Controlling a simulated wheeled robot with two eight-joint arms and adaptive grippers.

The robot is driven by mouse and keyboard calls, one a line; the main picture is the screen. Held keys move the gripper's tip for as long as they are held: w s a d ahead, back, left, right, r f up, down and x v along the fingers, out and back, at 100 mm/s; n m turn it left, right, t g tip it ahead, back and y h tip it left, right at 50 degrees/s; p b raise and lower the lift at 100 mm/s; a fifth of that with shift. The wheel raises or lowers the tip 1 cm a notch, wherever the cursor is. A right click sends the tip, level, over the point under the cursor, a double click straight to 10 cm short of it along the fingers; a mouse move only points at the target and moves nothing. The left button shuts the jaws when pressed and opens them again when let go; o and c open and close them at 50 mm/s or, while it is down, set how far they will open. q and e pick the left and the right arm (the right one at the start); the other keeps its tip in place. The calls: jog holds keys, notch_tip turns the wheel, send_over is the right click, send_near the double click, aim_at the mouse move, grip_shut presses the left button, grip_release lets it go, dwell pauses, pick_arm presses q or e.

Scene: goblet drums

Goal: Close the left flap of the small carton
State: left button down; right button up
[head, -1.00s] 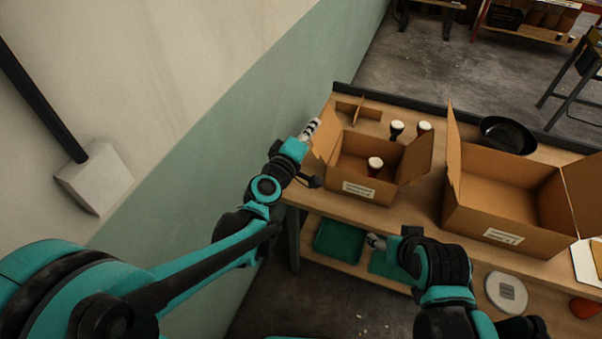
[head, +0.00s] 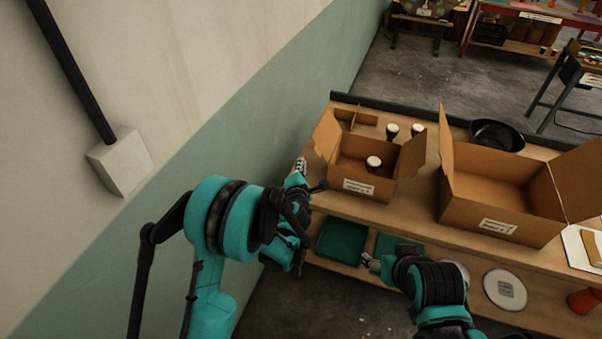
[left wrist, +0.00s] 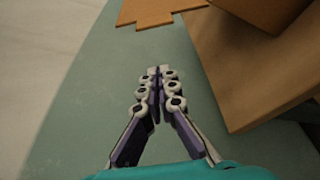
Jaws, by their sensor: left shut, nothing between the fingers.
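The small carton (head: 368,187) stands on the table with its left flap (head: 326,134) standing up and leaning outward to the left. Its right flap (head: 412,155) also stands open. A goblet drum with a white top and red body (head: 373,163) is inside. My left gripper (head: 300,166) is to the left of the carton, below the left flap, apart from it. In the left wrist view the left gripper (left wrist: 158,72) is shut and empty, with a notched brown cardboard edge (left wrist: 158,10) ahead. My right gripper (head: 368,261) is in front of the table, its fingers too small to judge.
A larger open carton (head: 490,210) stands to the right. Two drums (head: 391,131) (head: 417,130), a cardboard divider (head: 354,116) and a black bowl (head: 497,135) are behind. The wall (head: 230,140) is close on the left. Green trays (head: 341,241) lie on the lower shelf.

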pick_arm(q)
jog(key=w+d, duration=0.1)
jog(key=w+d+r+b, duration=0.1)
jog(key=d, duration=0.1)
jog(key=shift+w+d+r, duration=0.2)
jog(key=shift+w, duration=0.2)
dwell(0.4)
